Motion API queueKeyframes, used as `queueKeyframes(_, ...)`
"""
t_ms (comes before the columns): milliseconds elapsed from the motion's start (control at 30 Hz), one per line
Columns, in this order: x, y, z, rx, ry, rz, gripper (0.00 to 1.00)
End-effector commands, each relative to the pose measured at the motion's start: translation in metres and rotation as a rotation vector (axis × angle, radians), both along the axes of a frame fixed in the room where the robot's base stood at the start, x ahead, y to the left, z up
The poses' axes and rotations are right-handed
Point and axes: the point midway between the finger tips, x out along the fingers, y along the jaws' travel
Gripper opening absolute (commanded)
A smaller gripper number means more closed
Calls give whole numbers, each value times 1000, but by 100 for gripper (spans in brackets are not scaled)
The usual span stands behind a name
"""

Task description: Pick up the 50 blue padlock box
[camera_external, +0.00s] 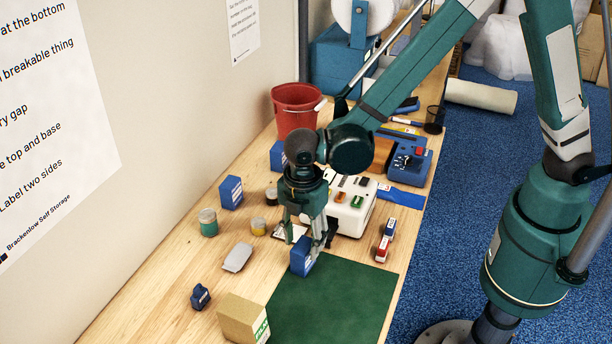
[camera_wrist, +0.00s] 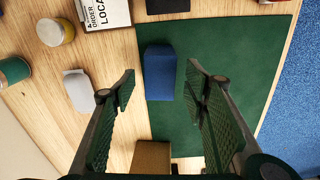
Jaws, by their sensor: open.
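A blue box (camera_external: 301,257) stands at the far-left corner of the green mat (camera_external: 335,295). In the wrist view the blue box (camera_wrist: 160,72) shows its plain top between my fingertips, with a gap on each side. My gripper (camera_external: 316,243) is open, pointing down, its fingers at or just above the box; the exact height is unclear. It also shows in the wrist view (camera_wrist: 160,78), empty. Another blue box (camera_external: 231,192) stands near the wall, and a further one (camera_external: 277,155) is partly hidden by my arm. I cannot read a 50 on any of them.
A brown carton (camera_external: 242,318) stands at the mat's near-left corner. A small navy item (camera_external: 200,297), a grey pouch (camera_external: 237,258) and tins (camera_external: 208,222) lie left. A white machine (camera_external: 350,207) stands behind. The green mat's middle is clear.

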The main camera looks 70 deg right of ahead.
Motion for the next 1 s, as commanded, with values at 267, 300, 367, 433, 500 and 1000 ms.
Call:
queueKeyframes(267, 0, 0, -24, 0, 0, 0, 44)
queueKeyframes(300, 0, 0, -26, 0, 0, 0, 44)
queueKeyframes(367, 0, -1, -29, 0, 0, 0, 44)
queueKeyframes(433, 0, -1, -30, 0, 0, 0, 44)
queueKeyframes(500, 0, -1, -31, 0, 0, 0, 44)
queueKeyframes(1000, 0, -1, -31, 0, 0, 0, 43)
